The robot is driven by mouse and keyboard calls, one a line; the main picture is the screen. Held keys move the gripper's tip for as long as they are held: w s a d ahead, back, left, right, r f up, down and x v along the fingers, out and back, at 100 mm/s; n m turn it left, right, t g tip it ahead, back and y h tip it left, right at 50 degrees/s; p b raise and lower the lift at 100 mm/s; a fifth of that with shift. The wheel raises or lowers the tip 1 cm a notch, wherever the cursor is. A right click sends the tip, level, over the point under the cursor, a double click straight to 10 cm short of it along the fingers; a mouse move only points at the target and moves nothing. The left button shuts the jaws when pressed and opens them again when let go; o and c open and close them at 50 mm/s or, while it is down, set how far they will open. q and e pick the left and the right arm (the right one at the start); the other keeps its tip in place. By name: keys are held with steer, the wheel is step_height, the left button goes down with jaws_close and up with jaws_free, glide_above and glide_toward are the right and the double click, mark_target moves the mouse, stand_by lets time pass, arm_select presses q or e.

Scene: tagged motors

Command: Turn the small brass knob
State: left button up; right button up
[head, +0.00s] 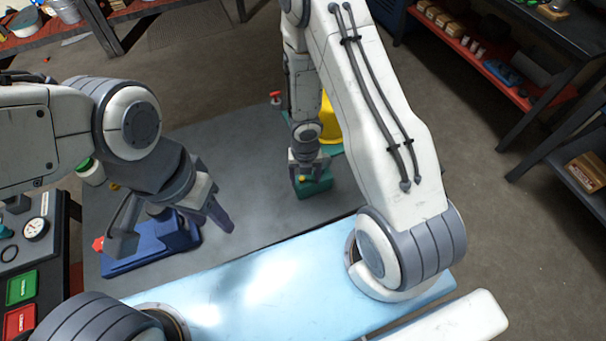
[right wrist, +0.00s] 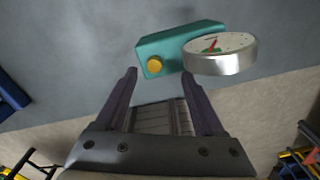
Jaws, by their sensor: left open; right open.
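The small brass knob (right wrist: 154,65) sticks out of the front face of a teal box (right wrist: 178,42) on the grey table. The box also shows in the head view (head: 317,188), partly hidden by my right gripper (head: 304,172). In the right wrist view, my right gripper (right wrist: 159,74) is open, its fingertips apart on either side of the knob's line. The knob appears just beyond the tips, with no visible contact. A round dial gauge (right wrist: 222,55) sits at the box's right end. My left gripper (head: 172,234) is open and empty above a blue base (head: 150,250).
A red knob (head: 98,244) is at the blue base's left end. A white jar with a green lid (head: 90,172) stands at the table's left. A yellow object (head: 328,122) is partly hidden behind my right arm. The grey table (head: 245,190) is clear between the grippers.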

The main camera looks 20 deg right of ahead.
arm_select(q)
step_height(320, 180, up, 7)
steer(key=p, duration=0.5)
steer(key=shift+f+p, duration=0.15)
steer(key=shift+p, duration=0.2)
arm_select(e)
step_height(320, 180, up, 7)
steer(key=shift+w+a, duration=0.15)
steer(key=shift+w, duration=0.05)
steer(key=shift+f, duration=0.1)
arm_select(q)
steer(key=shift+f, duration=0.1)
